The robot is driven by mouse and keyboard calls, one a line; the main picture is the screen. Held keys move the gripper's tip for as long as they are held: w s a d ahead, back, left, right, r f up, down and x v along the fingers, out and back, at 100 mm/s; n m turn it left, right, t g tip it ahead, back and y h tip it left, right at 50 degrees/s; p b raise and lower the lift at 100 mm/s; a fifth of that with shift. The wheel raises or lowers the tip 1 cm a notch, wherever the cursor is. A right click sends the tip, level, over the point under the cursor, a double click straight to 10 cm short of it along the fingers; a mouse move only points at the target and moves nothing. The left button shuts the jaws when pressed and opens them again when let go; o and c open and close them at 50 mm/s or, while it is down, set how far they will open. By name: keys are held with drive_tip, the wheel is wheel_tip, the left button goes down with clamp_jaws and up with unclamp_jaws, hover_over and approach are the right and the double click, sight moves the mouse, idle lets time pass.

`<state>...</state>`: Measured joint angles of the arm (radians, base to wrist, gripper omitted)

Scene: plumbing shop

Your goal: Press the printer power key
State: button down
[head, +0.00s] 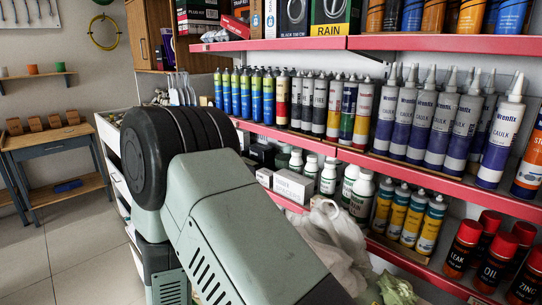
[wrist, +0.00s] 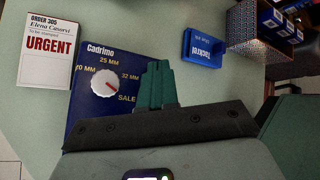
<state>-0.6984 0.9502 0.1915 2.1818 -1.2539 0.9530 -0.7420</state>
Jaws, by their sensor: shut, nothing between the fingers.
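No printer or power key can be made out in either view. In the wrist view my gripper (wrist: 158,72) is shut and empty, its dark green fingers together. The fingers are over or beside the right part of a dark blue Cadrimo panel (wrist: 85,118); I cannot tell whether they touch it. The panel has a white round dial (wrist: 104,82) with a red mark, among the labels 25 MM, 32 MM and SALE. In the head view my arm fills the middle, and my gripper does not show.
A white URGENT order card (wrist: 47,62) lies left of the panel on a pale green surface (wrist: 150,25). A small blue Tuckrol item (wrist: 202,48) and a patterned box (wrist: 258,35) are to the right. Shelves of caulk tubes (head: 400,115) stand right in the head view.

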drive_tip(key=shift+f, duration=0.1)
idle(0.3)
drive_tip(key=shift+r, duration=0.6)
wheel_tip(320, 180, up, 6)
idle(0.5)
